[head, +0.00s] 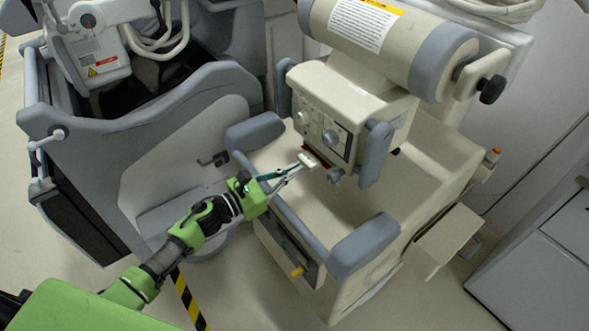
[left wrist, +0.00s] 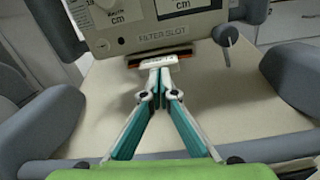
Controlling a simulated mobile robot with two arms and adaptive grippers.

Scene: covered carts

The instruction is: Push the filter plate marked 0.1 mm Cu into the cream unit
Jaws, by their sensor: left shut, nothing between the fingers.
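The cream unit (head: 361,95) has a boxy head with dials. In the left wrist view its front reads FILTER SLOT above a dark slot with reddish-orange edges. A small white tab (head: 309,160), seemingly the filter plate's front end, sits at the slot. The tab also shows in the left wrist view (left wrist: 159,60), with a mark too small to read. My left gripper (head: 298,168) is shut and empty, its fingertips (left wrist: 158,74) right at the tab's near side, seemingly touching. How deep the plate sits is hidden. My right gripper is not in view.
Grey padded bumpers (head: 362,246) flank the cream cart's flat top (head: 335,205), which is bare below the head. A grey covered cart (head: 150,130) stands close on the left.

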